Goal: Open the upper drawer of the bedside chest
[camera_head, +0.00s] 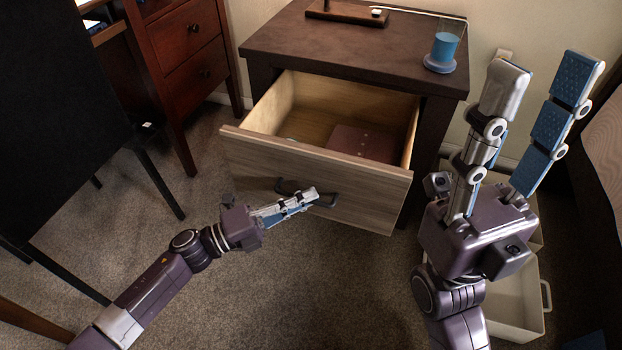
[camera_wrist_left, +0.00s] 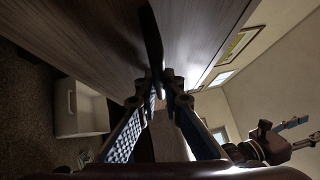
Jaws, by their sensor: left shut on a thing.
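The bedside chest (camera_head: 345,45) is dark brown with a dark top. Its upper drawer (camera_head: 310,165) is pulled well out, so its pale wooden inside shows. A dark red flat object (camera_head: 365,143) lies in it. My left gripper (camera_head: 312,195) is shut on the dark bar handle (camera_head: 290,187) at the drawer's front. In the left wrist view the fingers (camera_wrist_left: 158,82) close around the dark handle (camera_wrist_left: 152,45), close to the drawer front (camera_wrist_left: 90,40). My right gripper (camera_head: 545,75) is open and empty, raised at the right of the chest.
A blue glass (camera_head: 444,48) and a dark stand (camera_head: 347,12) are on the chest top. A black chair (camera_head: 70,100) and a reddish wooden cabinet (camera_head: 190,60) stand at the left. A pale bin (camera_head: 505,310) is behind my right arm. Carpet (camera_head: 330,280) lies clear in front.

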